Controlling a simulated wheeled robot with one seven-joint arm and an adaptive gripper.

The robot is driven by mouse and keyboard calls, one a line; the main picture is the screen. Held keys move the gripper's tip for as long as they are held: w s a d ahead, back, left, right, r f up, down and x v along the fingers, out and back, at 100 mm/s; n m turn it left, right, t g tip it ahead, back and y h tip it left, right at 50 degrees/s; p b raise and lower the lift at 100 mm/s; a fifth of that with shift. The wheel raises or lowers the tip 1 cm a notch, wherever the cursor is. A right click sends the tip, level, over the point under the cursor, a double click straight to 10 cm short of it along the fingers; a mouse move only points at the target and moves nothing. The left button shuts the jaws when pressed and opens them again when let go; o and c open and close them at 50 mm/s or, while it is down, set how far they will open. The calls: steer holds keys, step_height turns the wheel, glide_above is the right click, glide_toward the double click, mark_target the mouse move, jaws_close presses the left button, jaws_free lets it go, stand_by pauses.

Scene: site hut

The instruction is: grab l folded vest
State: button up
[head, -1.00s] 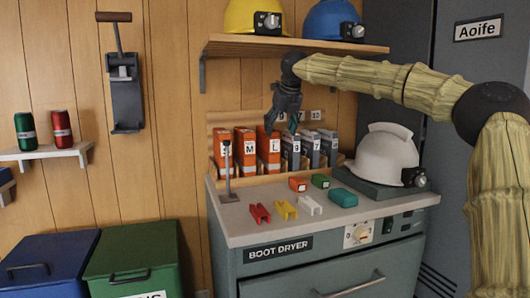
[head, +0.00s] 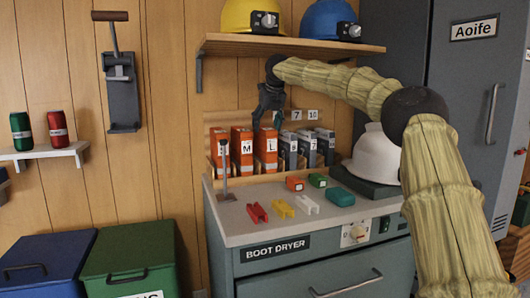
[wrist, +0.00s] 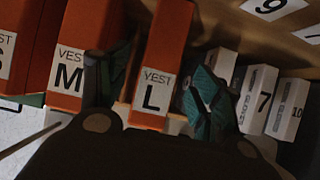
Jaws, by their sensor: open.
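The L folded vest (head: 265,151) is an orange upright pack with a white "L" label, in the rack on the boot dryer top. It also shows in the wrist view (wrist: 163,55), its label facing my camera. My gripper (head: 268,118) is open just above it in the head view. In the wrist view my two teal-lined fingers (wrist: 160,95) stand on either side of the L vest, which lies between them. I cannot tell whether they touch it. The M vest (wrist: 93,45) is close beside the left finger; it also shows in the head view (head: 242,152).
Grey numbered packs (head: 307,150) stand right of the L vest. A white helmet (head: 373,155) sits at the right on the boot dryer (head: 240,232). A shelf (head: 290,44) with yellow and blue helmets hangs above my gripper. Small coloured items lie in front.

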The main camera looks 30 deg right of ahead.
steer(key=shift+b+x, duration=0.6)
steer(key=shift+x, duration=1.95)
steer(key=shift+f+p, duration=0.2)
steer(key=shift+p, duration=0.15)
steer(key=shift+c, duration=0.4)
jaws_close()
